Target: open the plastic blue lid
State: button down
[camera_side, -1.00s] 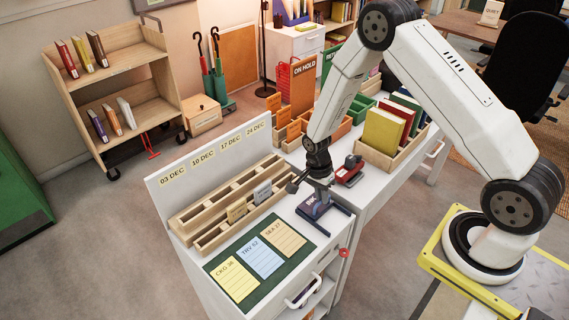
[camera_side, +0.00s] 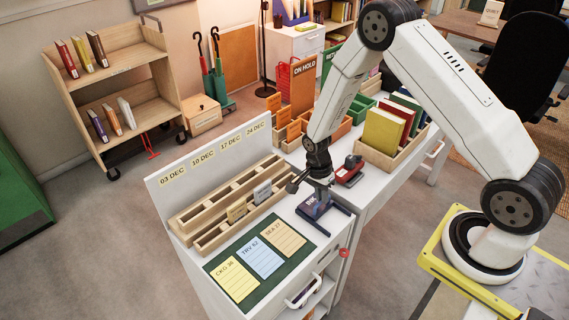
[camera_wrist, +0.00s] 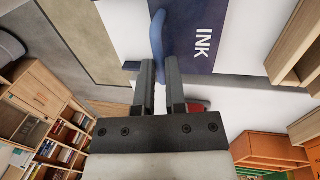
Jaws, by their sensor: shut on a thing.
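The blue plastic lid (camera_side: 309,211), marked INK, lies at the right end of the white counter in the side view. In the wrist view its dark blue face (camera_wrist: 212,52) fills the top centre. A brighter blue curved tab (camera_wrist: 157,35) stands at its left edge. My gripper (camera_side: 318,196) is over the lid, pointing down. In the wrist view my gripper (camera_wrist: 159,70) has its two fingers on either side of the tab, shut on it. I cannot tell whether the lid is raised.
A red stamp (camera_side: 350,172) stands just behind the lid. Wooden card racks (camera_side: 237,207) and a green mat (camera_side: 222,270) with several cards lie to the left. A wooden box of books (camera_side: 381,160) stands at the back right. The counter's front edge is close by.

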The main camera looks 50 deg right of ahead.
jog(key=shift+s, duration=3.55)
jog(key=c, duration=0.7)
grip_release()
jog(key=shift+r, duration=0.1)
jog(key=shift+w+r, duration=0.25)
jog(key=shift+r, duration=1)
jog(key=shift+w+r, duration=0.25)
jog(key=shift+r, duration=1)
jog(key=shift+w+r, duration=0.25)
jog(key=shift+r, duration=1)
